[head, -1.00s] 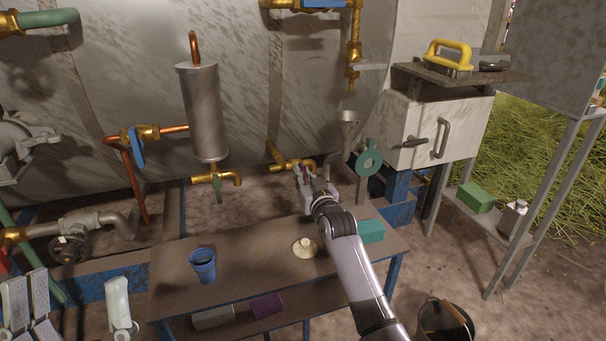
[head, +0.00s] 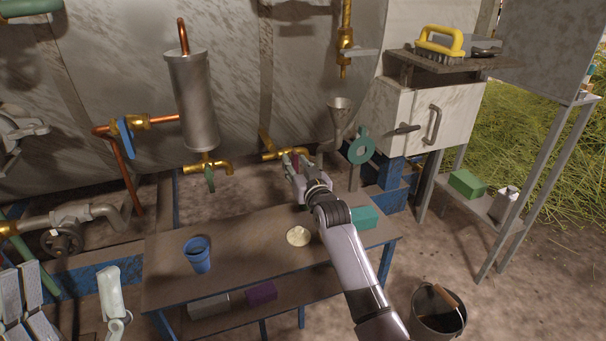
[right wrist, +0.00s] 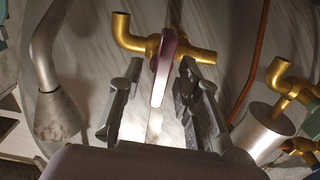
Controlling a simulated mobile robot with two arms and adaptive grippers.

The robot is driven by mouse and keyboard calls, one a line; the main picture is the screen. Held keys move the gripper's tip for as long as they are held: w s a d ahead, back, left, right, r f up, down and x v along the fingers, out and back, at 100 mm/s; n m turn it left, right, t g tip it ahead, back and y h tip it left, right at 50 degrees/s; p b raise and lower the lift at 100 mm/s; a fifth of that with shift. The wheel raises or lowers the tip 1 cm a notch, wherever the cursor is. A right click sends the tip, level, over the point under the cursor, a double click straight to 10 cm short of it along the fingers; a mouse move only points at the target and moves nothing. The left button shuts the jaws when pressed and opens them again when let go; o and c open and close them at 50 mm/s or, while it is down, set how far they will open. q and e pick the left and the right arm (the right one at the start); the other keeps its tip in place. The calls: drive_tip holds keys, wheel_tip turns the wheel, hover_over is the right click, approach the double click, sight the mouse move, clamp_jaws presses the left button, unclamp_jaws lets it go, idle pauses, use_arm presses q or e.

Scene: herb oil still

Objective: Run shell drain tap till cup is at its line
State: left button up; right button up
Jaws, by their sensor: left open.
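A blue cup (head: 198,256) stands upright on the bench at its left end; its fill line and contents cannot be made out. A brass tap (head: 207,167) with a green handle hangs under the grey cylinder (head: 190,105). A second brass tap (head: 270,152) is on the big tank, and its purple handle shows in the right wrist view (right wrist: 162,68). My right gripper (right wrist: 161,68) is open, its fingers on either side of that purple handle with gaps showing. My left gripper (head: 72,275) is open and empty at the lower left, left of the bench.
The bench (head: 160,285) also holds a pale round object (head: 298,236) and a teal block (head: 350,217). A metal funnel (head: 338,115) and a teal ring (head: 361,147) stand close to my right gripper. A bucket (head: 438,312) stands on the ground at right.

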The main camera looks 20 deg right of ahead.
drive_tip(key=s, duration=1.1)
drive_tip(key=shift+s+d, duration=0.25)
